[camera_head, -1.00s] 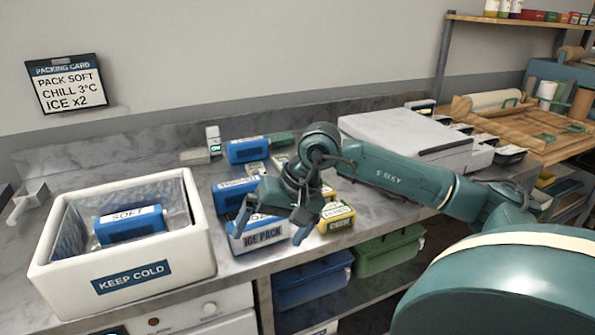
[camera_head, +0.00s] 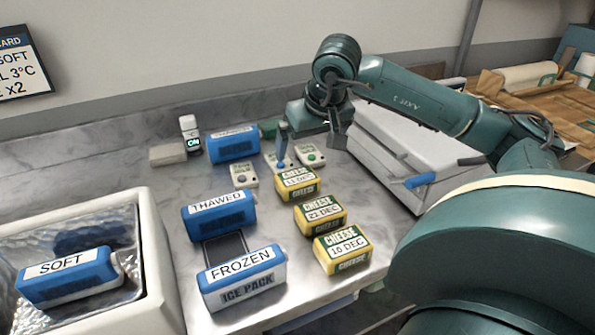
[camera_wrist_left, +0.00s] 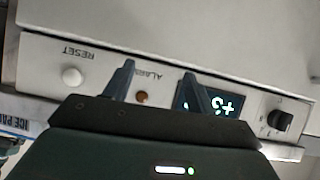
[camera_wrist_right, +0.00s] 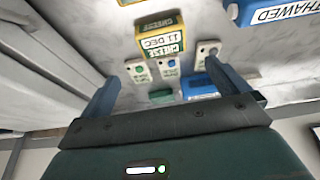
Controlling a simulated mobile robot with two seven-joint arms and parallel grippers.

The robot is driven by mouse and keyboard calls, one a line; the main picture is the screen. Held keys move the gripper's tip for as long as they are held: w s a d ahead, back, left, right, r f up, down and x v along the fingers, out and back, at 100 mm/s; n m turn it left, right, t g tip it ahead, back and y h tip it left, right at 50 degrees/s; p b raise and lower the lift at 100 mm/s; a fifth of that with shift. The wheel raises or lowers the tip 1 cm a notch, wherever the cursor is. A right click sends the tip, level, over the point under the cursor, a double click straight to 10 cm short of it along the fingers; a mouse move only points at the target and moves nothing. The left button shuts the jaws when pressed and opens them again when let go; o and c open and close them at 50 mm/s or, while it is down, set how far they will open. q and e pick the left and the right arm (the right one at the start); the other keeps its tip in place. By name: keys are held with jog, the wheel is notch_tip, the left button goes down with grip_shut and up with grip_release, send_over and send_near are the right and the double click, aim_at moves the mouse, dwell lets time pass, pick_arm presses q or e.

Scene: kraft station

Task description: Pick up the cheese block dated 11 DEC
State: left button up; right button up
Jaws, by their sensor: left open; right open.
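The cheese block labelled 11 DEC (camera_head: 297,184) is yellow and green and stands on the steel counter, farthest back of three cheese blocks. It also shows in the right wrist view (camera_wrist_right: 160,36), upside down. The 21 DEC cheese block (camera_head: 320,214) and the 10 DEC cheese block (camera_head: 342,249) stand in front of it. My right gripper (camera_head: 311,150) is open and empty, above and behind the 11 DEC block, apart from it. My left gripper (camera_wrist_left: 158,75) is open and empty, in front of a panel with RESET and ALARM labels.
Blue packs marked THAWED (camera_head: 219,214) and FROZEN (camera_head: 242,279) stand left of the cheese. Small white devices with buttons (camera_head: 310,155) sit behind it. A white box (camera_head: 158,262) holds a SOFT pack. A large white appliance (camera_head: 392,165) stands on the right.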

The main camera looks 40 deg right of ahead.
aim_at(297, 176)
jog(key=x, duration=0.7)
jog(key=shift+w+f, duration=0.15)
jog(key=shift+f, duration=0.15)
jog(key=shift+p+x, duration=0.75)
jog(key=shift+x, duration=1.95)
jog(key=shift+w+a, duration=0.1)
jog(key=shift+a, duration=0.05)
jog(key=shift+c, duration=0.2)
jog(key=c, duration=0.9)
